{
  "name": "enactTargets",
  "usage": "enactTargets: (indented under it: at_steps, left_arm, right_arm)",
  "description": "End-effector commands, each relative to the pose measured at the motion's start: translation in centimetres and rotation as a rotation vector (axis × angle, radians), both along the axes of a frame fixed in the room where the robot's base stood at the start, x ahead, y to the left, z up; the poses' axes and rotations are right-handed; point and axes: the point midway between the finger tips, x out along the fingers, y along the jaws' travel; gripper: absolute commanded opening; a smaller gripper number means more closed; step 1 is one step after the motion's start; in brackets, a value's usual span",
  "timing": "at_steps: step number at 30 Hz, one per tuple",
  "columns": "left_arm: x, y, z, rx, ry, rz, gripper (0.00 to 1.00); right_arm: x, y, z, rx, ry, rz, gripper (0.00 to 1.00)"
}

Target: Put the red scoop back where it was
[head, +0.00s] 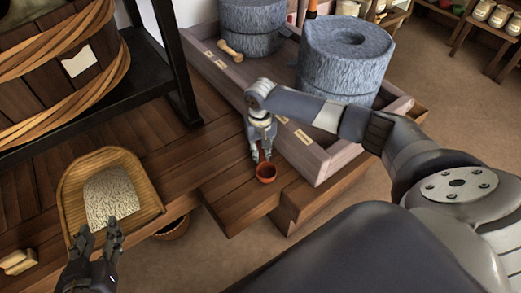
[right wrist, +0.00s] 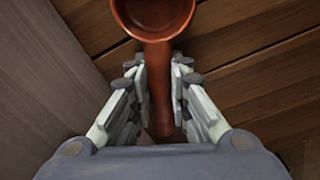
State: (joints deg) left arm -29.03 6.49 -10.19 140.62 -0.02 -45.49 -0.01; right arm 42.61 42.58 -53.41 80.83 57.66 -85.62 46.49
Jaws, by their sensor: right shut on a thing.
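The red scoop (head: 266,173) has a small round bowl and a straight handle. My right gripper (head: 261,155) is shut on its handle, over the wooden bench beside the trough. In the right wrist view the scoop's bowl (right wrist: 152,14) is at the top edge, and its handle runs down between the fingers of my right gripper (right wrist: 160,84). I cannot tell whether the scoop touches the boards. My left gripper (head: 100,228) is at the lower left, in front of the wicker tray, with its fingers apart and nothing between them.
The wicker tray (head: 146,180) holds pale grain (head: 112,197). A wooden trough (head: 313,157) with small labels holds grey quern stones (head: 345,58) and a wooden scoop (head: 230,50). A large tub (head: 50,75) stands at left. Bare bench boards (head: 235,205) lie around the red scoop.

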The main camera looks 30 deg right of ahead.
Motion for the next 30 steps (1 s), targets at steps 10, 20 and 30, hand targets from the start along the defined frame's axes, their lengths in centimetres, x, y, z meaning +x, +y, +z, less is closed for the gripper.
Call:
enactTargets:
  at_steps: [10, 20, 30]
  left_arm:
    - [0.0, 0.0, -0.1, 0.000, 0.003, 0.000, 0.40]
    - [0.0, 0.1, 0.0, 0.001, 0.002, 0.001, 0.40]
    - [0.0, 0.0, 0.0, 0.001, 0.002, 0.001, 0.40]
  right_arm:
    - [0.0, 0.0, -0.1, 0.000, 0.000, 0.000, 0.41]
    - [0.1, 0.0, 1.4, 0.001, -0.003, -0.001, 0.41]
    - [0.2, 0.0, 8.4, 0.001, -0.003, -0.001, 0.41]
